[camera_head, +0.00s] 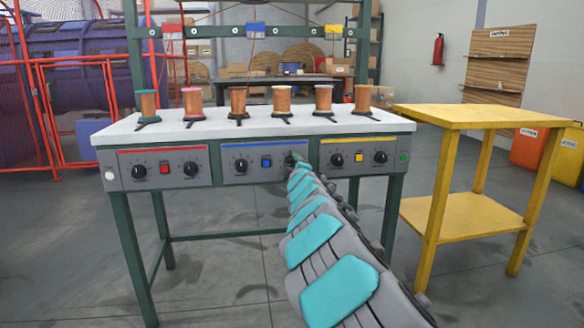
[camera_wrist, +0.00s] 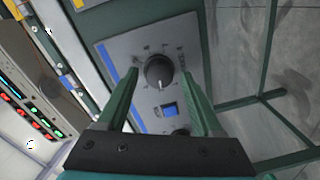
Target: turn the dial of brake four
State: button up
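The dial (camera_wrist: 158,70) is a round black knob with a pale pointer mark on a grey panel with a blue stripe. In the wrist view, the open fingers of my gripper (camera_wrist: 160,74) lie on either side of it, with gaps between them and the knob. In the head view, my gripper (camera_head: 298,164) is at the right dial (camera_head: 289,161) of the blue-striped panel, the fourth dial from the left, and partly covers it. The scale lettering is too small to read. Whether the fingers reach the knob's depth cannot be told.
A blue button (camera_wrist: 170,110) sits beside the dial, with another dial (camera_head: 240,165) beyond it. Red-striped (camera_head: 165,169) and yellow-striped (camera_head: 360,158) panels flank this one. Several copper spools stand on the white benchtop (camera_head: 210,127). A yellow table (camera_head: 480,113) stands at the right.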

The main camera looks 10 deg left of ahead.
dwell(0.3)
jog(key=shift+p+v, duration=0.35)
jog(key=shift+v, duration=3.55)
jog(key=shift+f, duration=0.1)
jog(key=shift+d, duration=0.15)
jog(key=s+d+r+m+g+h+p, duration=0.1)
jog(key=s+d+m+h, duration=0.25)
jog(key=d, duration=0.65)
jog(key=s+d+r+m+g+h+p, duration=0.15)
jog(key=d+m+h, duration=0.3)
jog(key=d, duration=0.55)
jog(key=s+d+f+m+g+h+p, duration=0.1)
jog(key=s+d+f+m+g, duration=0.2)
jog(key=s+d, duration=0.3)
jog(key=s+d+f+m+g+h+p, duration=0.1)
jog(key=s+d+f+m+g, duration=0.2)
jog(key=s, duration=0.5)
jog(key=s+a+f+m+g+y+p, duration=0.1)
jog(key=s+a+f+g, duration=0.1)
jog(key=s, duration=1)
jog(key=s+a+f+m+g+y+p, duration=0.1)
jog(key=s+g, duration=0.3)
jog(key=s, duration=0.9)
jog(key=s+a+f+m+g+y+p, duration=0.1)
jog(key=s+a+f+g+y+p, duration=0.2)
jog(key=s, duration=1)
jog(key=shift+s+a+f+g, duration=0.15)
jog(key=shift+a+f+g, duration=0.3)
jog(key=shift+a, duration=0.05)
